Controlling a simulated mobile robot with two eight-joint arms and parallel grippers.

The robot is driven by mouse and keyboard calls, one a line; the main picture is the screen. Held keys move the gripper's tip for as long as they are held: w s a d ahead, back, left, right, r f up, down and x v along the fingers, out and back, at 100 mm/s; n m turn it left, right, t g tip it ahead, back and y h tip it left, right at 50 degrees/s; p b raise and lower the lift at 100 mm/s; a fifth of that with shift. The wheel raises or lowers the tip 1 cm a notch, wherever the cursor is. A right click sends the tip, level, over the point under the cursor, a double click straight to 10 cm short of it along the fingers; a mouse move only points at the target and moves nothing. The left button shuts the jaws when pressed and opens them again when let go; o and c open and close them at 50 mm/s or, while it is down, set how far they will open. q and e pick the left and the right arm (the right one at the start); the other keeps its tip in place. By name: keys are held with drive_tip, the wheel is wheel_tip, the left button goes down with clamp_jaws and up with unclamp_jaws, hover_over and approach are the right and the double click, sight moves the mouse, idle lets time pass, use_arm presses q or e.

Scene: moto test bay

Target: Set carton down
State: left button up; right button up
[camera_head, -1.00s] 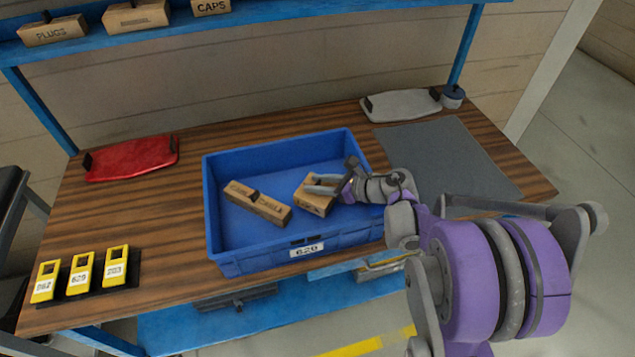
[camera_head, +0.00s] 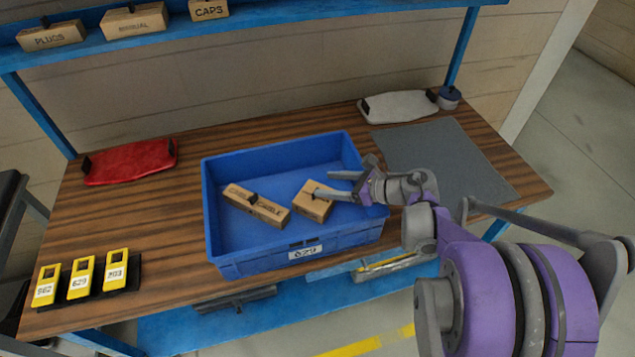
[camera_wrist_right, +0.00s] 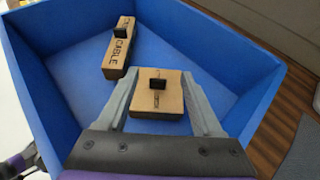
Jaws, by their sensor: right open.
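A small brown carton (camera_head: 314,201) with a black tab on top sits inside the blue crate (camera_head: 222,257), right of its middle. My right gripper (camera_head: 325,184) is open, with its fingers just over and beside this carton. In the right wrist view the carton (camera_wrist_right: 157,103) lies between the two spread fingers of my right gripper (camera_wrist_right: 160,92), with gaps beside it. A longer carton marked CABLE (camera_head: 257,206) lies to its left in the crate and also shows in the wrist view (camera_wrist_right: 119,50). My left gripper is not in view.
The crate stands on a wooden workbench (camera_head: 110,215). A red object (camera_head: 130,162) lies at back left, a white one (camera_head: 398,106) at back right. Yellow numbered tags (camera_head: 80,278) stand front left. A grey mat (camera_head: 440,155) lies right. A shelf with cartons (camera_head: 135,21) runs above.

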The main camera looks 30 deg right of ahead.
drive_tip(key=v, duration=0.7)
